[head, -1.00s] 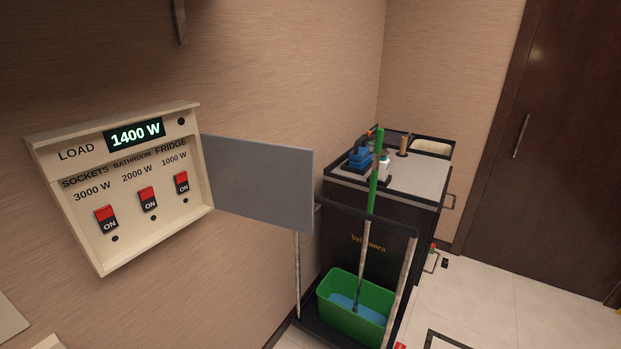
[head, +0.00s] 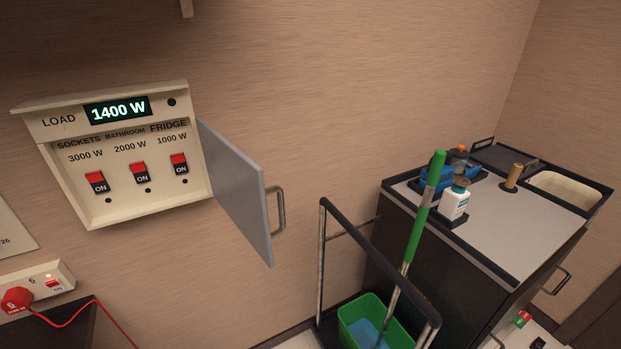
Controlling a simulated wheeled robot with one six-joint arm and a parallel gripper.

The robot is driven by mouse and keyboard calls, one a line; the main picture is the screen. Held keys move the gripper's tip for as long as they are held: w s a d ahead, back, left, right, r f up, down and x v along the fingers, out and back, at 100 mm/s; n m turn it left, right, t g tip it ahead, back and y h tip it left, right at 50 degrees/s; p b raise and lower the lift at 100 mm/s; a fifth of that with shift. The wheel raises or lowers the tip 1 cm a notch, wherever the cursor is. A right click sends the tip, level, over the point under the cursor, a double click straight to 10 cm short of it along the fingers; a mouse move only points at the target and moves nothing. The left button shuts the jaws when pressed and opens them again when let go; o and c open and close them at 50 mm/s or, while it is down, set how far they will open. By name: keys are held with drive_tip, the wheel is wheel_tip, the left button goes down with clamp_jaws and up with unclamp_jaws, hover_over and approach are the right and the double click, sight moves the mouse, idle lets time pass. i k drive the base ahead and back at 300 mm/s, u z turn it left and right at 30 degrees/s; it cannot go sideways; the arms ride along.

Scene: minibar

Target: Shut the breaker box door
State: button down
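The breaker box (head: 128,205) is a cream wall box at the left in the head view. Its lit display reads 1400 W. Three red switches marked ON sit below the labels SOCKETS, BATHROOM and FRIDGE. The breaker box door (head: 236,196) is a grey panel hinged on the box's right side. It stands open, swung out from the wall to the right. A metal handle (head: 281,210) is on its outer face near the free edge. My gripper is not in view.
A housekeeping cart (head: 460,240) with a dark frame, a green bucket (head: 352,316), a green-handled mop and bottles stands at the right, beyond the door. A socket strip (head: 38,284) with a red plug and cable is at the lower left.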

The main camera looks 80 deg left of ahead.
sight(238, 184)
drive_tip(key=i, duration=2.05)
drive_tip(key=u, duration=4.5)
drive_tip(key=k, duration=0.45)
drive_tip(key=u, duration=0.8)
drive_tip(key=i, duration=1.1)
drive_tip(key=z, duration=0.85)
